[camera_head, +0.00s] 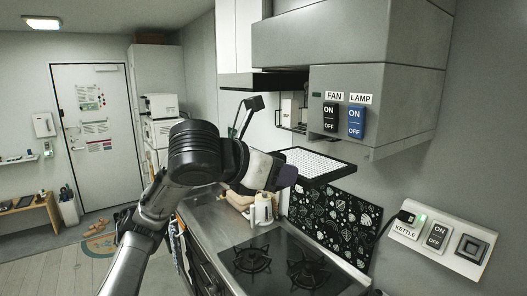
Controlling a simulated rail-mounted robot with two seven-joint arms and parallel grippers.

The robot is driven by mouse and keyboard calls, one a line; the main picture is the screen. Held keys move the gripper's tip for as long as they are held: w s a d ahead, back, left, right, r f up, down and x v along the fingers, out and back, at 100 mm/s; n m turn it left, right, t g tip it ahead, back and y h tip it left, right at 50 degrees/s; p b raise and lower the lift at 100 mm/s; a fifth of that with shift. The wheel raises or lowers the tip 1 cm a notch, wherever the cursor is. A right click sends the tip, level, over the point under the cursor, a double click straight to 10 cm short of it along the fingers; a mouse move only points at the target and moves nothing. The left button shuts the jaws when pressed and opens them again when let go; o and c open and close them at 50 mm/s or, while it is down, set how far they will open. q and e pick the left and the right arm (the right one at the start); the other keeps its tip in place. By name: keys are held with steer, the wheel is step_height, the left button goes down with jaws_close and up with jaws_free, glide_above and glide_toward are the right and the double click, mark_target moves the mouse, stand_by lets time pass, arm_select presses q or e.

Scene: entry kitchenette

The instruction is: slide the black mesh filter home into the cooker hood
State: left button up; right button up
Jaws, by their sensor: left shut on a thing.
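The black mesh filter (315,161) is a flat panel with a dark frame and a pale, finely dotted face. It hangs level or slightly tilted above the stove, just below the grey cooker hood (345,38). My left gripper (288,174) is shut on the filter's near left edge; its fingers are dark and partly hidden by the wrist. The filter looks apart from the hood's lower box, which has FAN and LAMP switches. The hood's underside and the filter slot are hidden from this view. My right gripper is not in view.
A black hob (285,265) with burners lies below the filter, with a leaf-patterned black panel (333,222) behind it. A white bottle (263,207) stands on the counter near my arm. A wall plate with a KETTLE label and switches (437,237) is at right.

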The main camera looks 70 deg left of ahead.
mark_target(316, 170)
arm_select(q)
steer(key=s+r, duration=0.2)
steer(key=s, duration=0.1)
steer(key=shift+a+r, duration=0.25)
steer(key=shift+a, duration=0.1)
steer(key=shift+p, duration=0.3)
steer(key=shift+w+a+p, duration=0.2)
steer(key=shift+w+p, duration=0.15)
steer(key=shift+w, duration=0.45)
steer(key=shift+w+a+p, duration=0.15)
steer(key=shift+w+p, duration=0.2)
steer(key=shift+w, duration=0.45)
steer(key=shift+w+a+p, duration=0.25)
steer(key=shift+w+p, duration=0.2)
steer(key=shift+w, duration=0.45)
steer(key=shift+w+a+p, duration=0.2)
steer(key=shift+w+p, duration=0.25)
steer(key=shift+w, duration=0.65)
